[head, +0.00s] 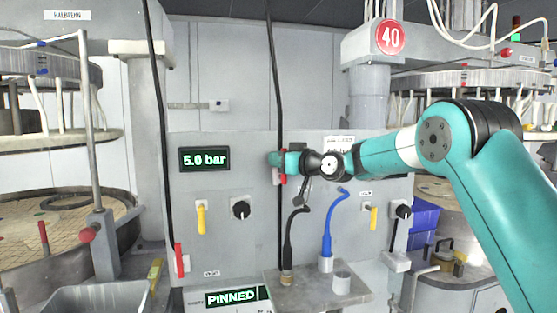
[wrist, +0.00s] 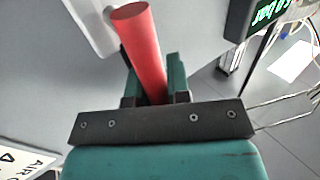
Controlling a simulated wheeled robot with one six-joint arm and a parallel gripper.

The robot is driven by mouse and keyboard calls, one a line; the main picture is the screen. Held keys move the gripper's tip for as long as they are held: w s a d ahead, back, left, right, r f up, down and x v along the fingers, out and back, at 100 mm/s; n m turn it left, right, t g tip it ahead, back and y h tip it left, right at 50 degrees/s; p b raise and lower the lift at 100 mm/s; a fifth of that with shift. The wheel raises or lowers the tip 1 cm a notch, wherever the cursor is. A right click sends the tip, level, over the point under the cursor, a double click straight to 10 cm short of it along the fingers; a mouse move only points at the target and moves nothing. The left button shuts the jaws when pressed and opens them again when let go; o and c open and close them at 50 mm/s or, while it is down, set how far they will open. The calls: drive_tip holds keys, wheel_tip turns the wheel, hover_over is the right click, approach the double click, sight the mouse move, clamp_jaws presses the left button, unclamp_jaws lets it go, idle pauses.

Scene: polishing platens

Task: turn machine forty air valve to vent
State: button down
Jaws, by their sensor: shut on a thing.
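The round red sign numbered 40 (head: 390,37) marks the machine at the upper right. A grey panel (head: 225,143) stands below and left of it. My gripper (head: 275,160) is at the middle of this panel, and bits of a red valve handle (head: 283,178) show beside it. In the wrist view the red handle (wrist: 142,45) is a thick round bar, standing out between the two teal fingers of my gripper (wrist: 153,78). The fingers are shut on it. The handle's base is hidden by my gripper. A lit display (head: 204,159) reads 5.0 bar.
A second red handle (head: 180,260) is at the panel's lower left. Yellow levers (head: 201,219) and black knobs (head: 240,209) stick out. A small shelf (head: 310,293) with black and blue hoses (head: 329,225) juts out below. A lower display (head: 232,298) reads PINNED.

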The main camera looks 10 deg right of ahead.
drive_tip(key=shift+a, duration=0.1)
drive_tip(key=shift+a+f+n+g+h+b, duration=0.3)
drive_tip(key=shift+a+n+g+h+b, duration=0.25)
drive_tip(key=shift+n+b, duration=0.6)
drive_tip(key=shift+a+f+n+g+h+b, duration=0.3)
drive_tip(key=shift+a+n+g+h+b, duration=0.35)
drive_tip(key=shift+n, duration=0.2)
drive_tip(key=n+h, duration=0.1)
drive_tip(key=a+f+n+h+b, duration=0.1)
drive_tip(key=shift+a+f+n+g+h, duration=0.2)
drive_tip(key=shift+f+n+g+h, duration=0.1)
drive_tip(key=shift+n, duration=0.1)
drive_tip(key=shift+a+f+n+g+h, duration=0.2)
drive_tip(key=shift+f+n+h, duration=0.2)
drive_tip(key=shift+n+h, duration=0.15)
drive_tip(key=shift+a+f+n+g+h, duration=0.1)
drive_tip(key=shift+a+f+n+h, duration=0.05)
drive_tip(key=shift+f+n+h, duration=0.35)
drive_tip(key=shift+f+n+h+p, duration=0.4)
drive_tip(key=shift+n+h, duration=0.15)
drive_tip(key=shift+h, duration=0.2)
drive_tip(key=shift+f+n+h+p, duration=0.45)
drive_tip(key=shift+f+n+h, duration=0.15)
drive_tip(key=shift+h, duration=0.1)
drive_tip(key=shift+d, duration=0.1)
